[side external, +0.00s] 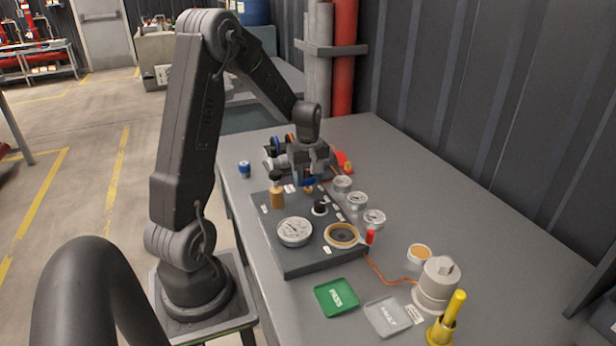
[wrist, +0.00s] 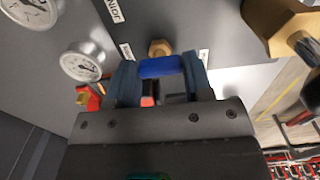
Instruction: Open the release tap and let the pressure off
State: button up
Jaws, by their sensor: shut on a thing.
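The release tap appears to be the blue handle (wrist: 160,67) on a brass fitting (wrist: 159,47) in the wrist view. My gripper (wrist: 160,80) has one finger on each side of the handle and is shut on it. In the side view my gripper (side external: 309,178) points down at the back of the dark panel (side external: 300,262), with a bit of the blue handle (side external: 309,183) showing below it. The large white gauge (side external: 294,231) lies at the panel's front left; I cannot read its needle reliably.
A brass fitting with a black top (side external: 277,195) and a black knob (side external: 320,208) stand near my gripper. Several small gauges (side external: 357,200) line the panel's right. The table's right is clear.

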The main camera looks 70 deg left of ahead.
aim_at(308, 179)
dwell(0.5)
jog(key=o, duration=0.9)
jog(key=shift+r, duration=0.15)
notch_tip(308, 179, up, 14)
jog(key=shift+f, duration=0.2)
